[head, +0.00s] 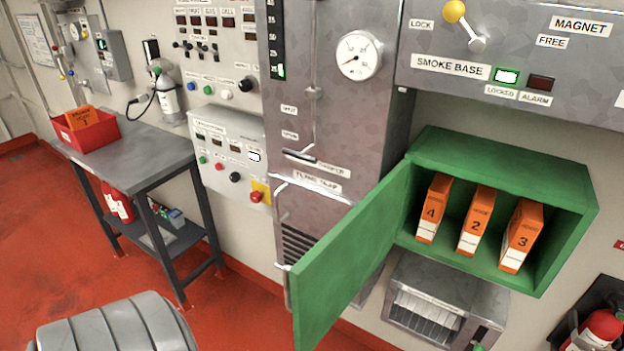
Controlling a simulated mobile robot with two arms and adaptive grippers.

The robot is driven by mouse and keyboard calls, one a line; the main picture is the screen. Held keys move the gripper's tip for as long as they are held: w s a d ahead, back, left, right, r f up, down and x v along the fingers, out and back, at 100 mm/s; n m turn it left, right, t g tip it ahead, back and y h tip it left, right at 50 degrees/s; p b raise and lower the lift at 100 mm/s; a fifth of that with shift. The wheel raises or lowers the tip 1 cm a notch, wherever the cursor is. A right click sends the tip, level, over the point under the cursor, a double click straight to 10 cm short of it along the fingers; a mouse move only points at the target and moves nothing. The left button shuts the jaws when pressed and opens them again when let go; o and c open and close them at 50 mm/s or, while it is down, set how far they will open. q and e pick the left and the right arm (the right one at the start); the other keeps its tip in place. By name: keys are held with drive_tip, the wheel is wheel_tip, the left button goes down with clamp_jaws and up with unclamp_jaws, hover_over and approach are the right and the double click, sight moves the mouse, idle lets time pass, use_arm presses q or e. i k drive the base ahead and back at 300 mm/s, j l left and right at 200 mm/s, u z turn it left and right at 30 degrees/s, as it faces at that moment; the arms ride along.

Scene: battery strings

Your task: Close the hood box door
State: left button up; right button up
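The green hood box (500,155) is mounted on the wall at the right of the head view. Its green door (350,260) stands wide open, swung out to the left and toward me. A grey handle (287,288) shows at the door's outer edge. Inside the box stand three orange hood packs: number 4 (433,208), number 2 (477,220) and number 3 (521,236). Neither of my grippers shows in this view.
A grey cabinet (330,130) stands behind the door. A grey slatted unit (440,300) sits below the box. A table (150,150) with a red bin (72,138) is at left. A red extinguisher (600,328) is at lower right.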

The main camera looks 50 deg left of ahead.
sight(321, 286)
drive_tip(key=k+j, duration=0.15)
drive_tip(key=j, duration=0.25)
drive_tip(key=k+j, duration=0.1)
drive_tip(key=j, duration=0.3)
drive_tip(key=k+j, duration=0.15)
drive_tip(key=j, duration=0.3)
drive_tip(key=k+j, duration=0.15)
drive_tip(key=j, duration=0.25)
